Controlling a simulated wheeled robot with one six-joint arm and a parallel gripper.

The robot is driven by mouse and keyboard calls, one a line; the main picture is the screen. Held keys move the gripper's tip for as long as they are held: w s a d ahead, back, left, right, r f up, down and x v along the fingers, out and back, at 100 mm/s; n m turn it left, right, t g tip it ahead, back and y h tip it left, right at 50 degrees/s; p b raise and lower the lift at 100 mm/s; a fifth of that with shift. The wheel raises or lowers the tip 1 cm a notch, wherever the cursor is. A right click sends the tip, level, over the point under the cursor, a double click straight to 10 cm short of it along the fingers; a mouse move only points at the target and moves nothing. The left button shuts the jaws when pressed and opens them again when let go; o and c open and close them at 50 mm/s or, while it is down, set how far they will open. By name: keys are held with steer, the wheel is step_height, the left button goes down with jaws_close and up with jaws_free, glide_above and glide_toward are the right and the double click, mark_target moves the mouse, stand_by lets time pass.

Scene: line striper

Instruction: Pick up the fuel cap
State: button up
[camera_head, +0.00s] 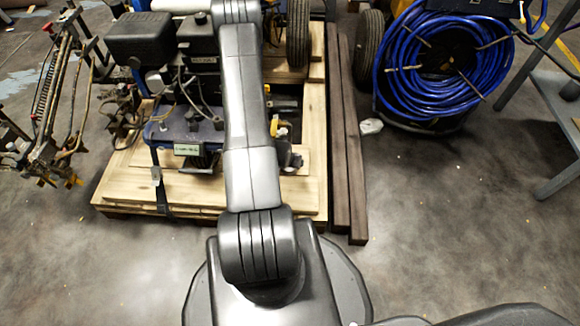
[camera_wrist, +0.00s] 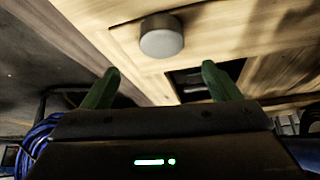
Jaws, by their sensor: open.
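A short, round, light-grey cap (camera_wrist: 162,40), which looks like the fuel cap, sits on pale wooden boards in the wrist view. My gripper (camera_wrist: 160,67) shows two green fingers spread apart with nothing between them. The cap appears beyond the fingertips, roughly in line with the space between them, and the fingers do not touch it. In the head view my arm runs up the middle and out of the top edge, so my gripper is out of sight there. I cannot make out the cap in the head view.
The line striper (camera_head: 190,75), with a black engine and blue frame, stands on a wooden pallet (camera_head: 120,190). Dark beams (camera_head: 350,170) lie along its right side. A blue hose reel (camera_head: 440,65) stands at upper right. Lower right floor is mostly clear.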

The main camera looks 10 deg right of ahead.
steer(key=shift+x, duration=0.95)
steer(key=x, duration=0.1)
steer(key=b+x, duration=0.1)
steer(key=x, duration=0.1)
steer(key=b+x, duration=0.1)
steer(key=shift+s+a+f, duration=0.2)
steer(key=shift+a+f, duration=0.05)
steer(key=shift+f, duration=0.25)
steer(key=shift+w+d+f, duration=0.1)
steer(key=shift+w+f, duration=0.15)
steer(key=shift+f, duration=0.05)
steer(key=c, duration=1.1)
steer(key=shift+r, duration=0.1)
steer(key=shift+c, duration=0.2)
steer(key=shift+r, duration=0.1)
